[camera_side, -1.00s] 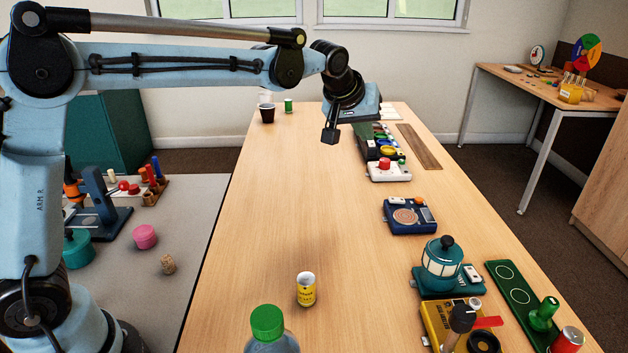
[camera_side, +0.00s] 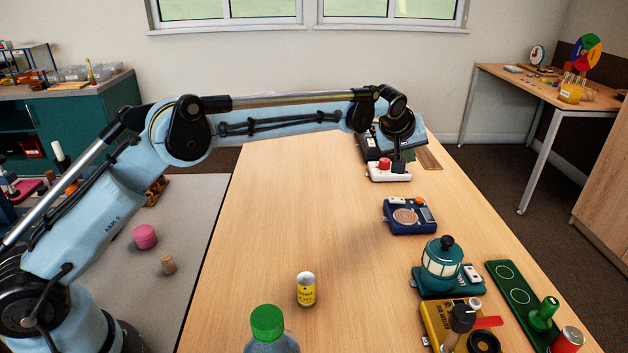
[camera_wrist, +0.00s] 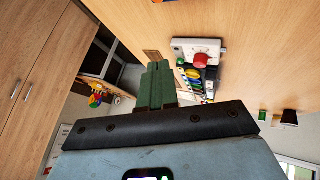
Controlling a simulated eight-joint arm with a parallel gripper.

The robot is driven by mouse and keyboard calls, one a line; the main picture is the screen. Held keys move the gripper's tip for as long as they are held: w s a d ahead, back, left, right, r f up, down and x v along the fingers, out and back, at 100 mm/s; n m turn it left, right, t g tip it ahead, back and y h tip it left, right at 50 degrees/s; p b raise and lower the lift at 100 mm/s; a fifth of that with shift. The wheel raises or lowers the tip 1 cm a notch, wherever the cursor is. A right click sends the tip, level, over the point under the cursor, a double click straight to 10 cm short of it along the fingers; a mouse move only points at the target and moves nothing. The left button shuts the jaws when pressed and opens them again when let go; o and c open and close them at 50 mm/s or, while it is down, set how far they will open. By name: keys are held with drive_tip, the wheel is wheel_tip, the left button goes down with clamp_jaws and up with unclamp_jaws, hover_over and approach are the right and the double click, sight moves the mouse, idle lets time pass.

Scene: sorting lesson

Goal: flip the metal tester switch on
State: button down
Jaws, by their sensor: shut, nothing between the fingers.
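My gripper (camera_side: 399,166) is at the far end of the table, with its fingers pointing down just behind the white box with a red button (camera_side: 389,172). In the wrist view the green fingers (camera_wrist: 157,85) are together and empty, and the white box (camera_wrist: 199,48) is beyond them. No label reading metal tester is legible. A blue box with a round tan plate (camera_side: 409,216) and a yellow box with a black ring (camera_side: 449,324) stand nearer the camera; I cannot tell for sure which is the tester. The switch position is too small to read.
A teal lantern on a base (camera_side: 441,265), a green board with a peg (camera_side: 519,298) and a red can (camera_side: 567,341) line the right side. A yellow can (camera_side: 306,289) and a green-capped bottle (camera_side: 268,325) stand in front. The table's middle is clear.

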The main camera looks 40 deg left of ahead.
sight(394, 200)
drive_tip(key=shift+s+a+f, duration=0.15)
drive_tip(key=shift+f, duration=1.3)
drive_tip(key=shift+s+a+f, duration=0.15)
drive_tip(key=shift+f, duration=1.3)
drive_tip(key=shift+s+a+f, duration=0.15)
drive_tip(key=shift+f, duration=1.3)
drive_tip(key=shift+f, duration=0.2)
drive_tip(key=shift+f, duration=0.2)
drive_tip(key=shift+s+a+f, duration=0.1)
drive_tip(key=shift+s+f, duration=0.05)
drive_tip(key=shift+f, duration=0.45)
drive_tip(key=shift+r, duration=0.5)
drive_tip(key=shift+w+d+r, duration=0.15)
drive_tip(key=shift+d+r, duration=0.05)
drive_tip(key=shift+r, duration=1.1)
drive_tip(key=shift+w+d+r, duration=0.15)
drive_tip(key=shift+r, duration=1.15)
